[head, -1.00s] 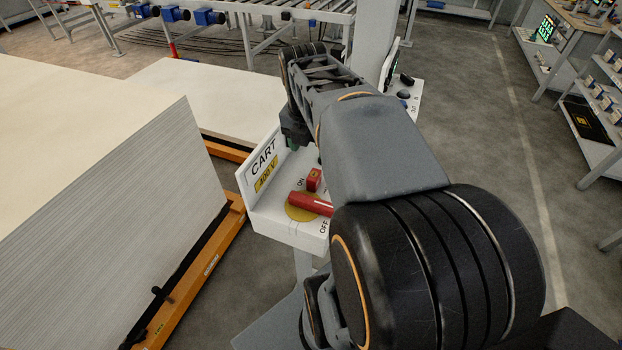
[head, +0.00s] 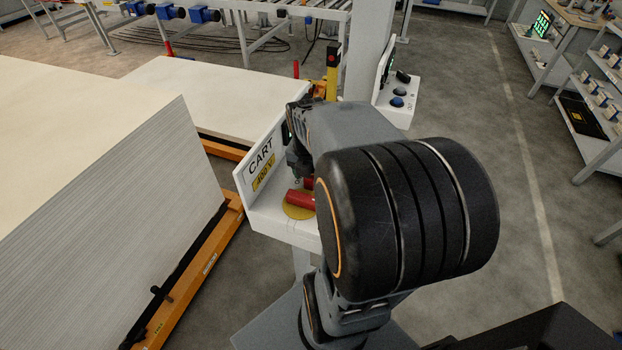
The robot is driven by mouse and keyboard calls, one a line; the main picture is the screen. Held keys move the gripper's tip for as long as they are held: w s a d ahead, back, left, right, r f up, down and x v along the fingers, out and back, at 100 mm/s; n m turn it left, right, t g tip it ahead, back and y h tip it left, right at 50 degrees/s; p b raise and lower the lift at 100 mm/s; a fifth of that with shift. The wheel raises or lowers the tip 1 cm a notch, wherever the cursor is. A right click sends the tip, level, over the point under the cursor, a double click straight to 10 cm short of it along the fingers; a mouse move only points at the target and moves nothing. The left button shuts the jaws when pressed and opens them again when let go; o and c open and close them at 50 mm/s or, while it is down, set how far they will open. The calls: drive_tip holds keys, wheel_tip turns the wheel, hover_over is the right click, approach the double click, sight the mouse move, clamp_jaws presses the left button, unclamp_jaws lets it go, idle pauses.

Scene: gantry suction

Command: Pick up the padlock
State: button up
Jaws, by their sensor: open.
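A white switch panel marked CART 400 V (head: 250,212) carries a red rotary handle (head: 299,199) on a yellow disc. A small red block, which looks like the padlock (head: 309,183), sits just behind the handle and is mostly hidden by my arm and gripper. My gripper (head: 298,174) is open and points down over the panel, right above or beside the red block. My arm covers the right part of the panel. I cannot tell whether the fingers touch the block or stand around it.
A tall stack of white boards (head: 110,220) on an orange pallet frame (head: 190,290) stands close on the left. A white post with a control box (head: 398,102) rises behind the panel. The floor on the right (head: 480,110) is clear up to the shelves.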

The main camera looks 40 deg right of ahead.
drive_tip(key=shift+c, duration=0.2)
drive_tip(key=c, duration=1)
